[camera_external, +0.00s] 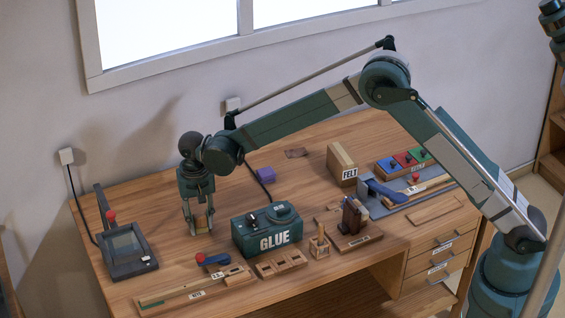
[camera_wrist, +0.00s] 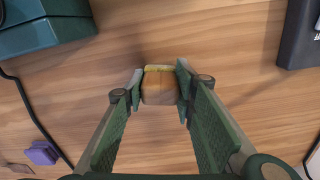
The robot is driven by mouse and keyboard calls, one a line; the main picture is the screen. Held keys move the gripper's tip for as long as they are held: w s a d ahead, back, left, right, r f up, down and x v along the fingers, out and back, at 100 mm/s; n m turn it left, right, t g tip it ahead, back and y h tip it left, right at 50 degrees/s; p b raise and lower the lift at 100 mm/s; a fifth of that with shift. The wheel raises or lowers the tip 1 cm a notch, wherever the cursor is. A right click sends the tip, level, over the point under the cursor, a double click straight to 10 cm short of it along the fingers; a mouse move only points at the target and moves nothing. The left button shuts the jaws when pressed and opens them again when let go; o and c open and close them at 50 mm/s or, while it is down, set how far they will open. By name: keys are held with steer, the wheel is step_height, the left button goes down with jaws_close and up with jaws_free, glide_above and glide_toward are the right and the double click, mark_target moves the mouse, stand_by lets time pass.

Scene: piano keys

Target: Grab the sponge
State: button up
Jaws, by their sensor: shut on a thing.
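A small tan-brown block with a yellow strip along one edge, which looks like the sponge (camera_wrist: 160,88), is between the fingertips of my gripper (camera_wrist: 158,87) in the wrist view. The fingers are shut on it, one on each side. In the outside view, my gripper (camera_external: 199,226) points down at the desk, left of the green glue box, with the tan block between its fingers. I cannot tell whether the block touches the desk top.
The green glue box (camera_external: 267,230) stands close on the right. A dark framed tray (camera_external: 127,250) lies to the left. A small purple block (camera_external: 265,174) is behind the glue box. The wooden desk (camera_external: 165,215) is bare around my gripper. A wooden key rail (camera_external: 195,291) lies in front.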

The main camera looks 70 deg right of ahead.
mark_target(199, 215)
step_height(199, 215, up, 10)
steer(key=shift+f+p, duration=0.1)
steer(key=shift+p, duration=0.4)
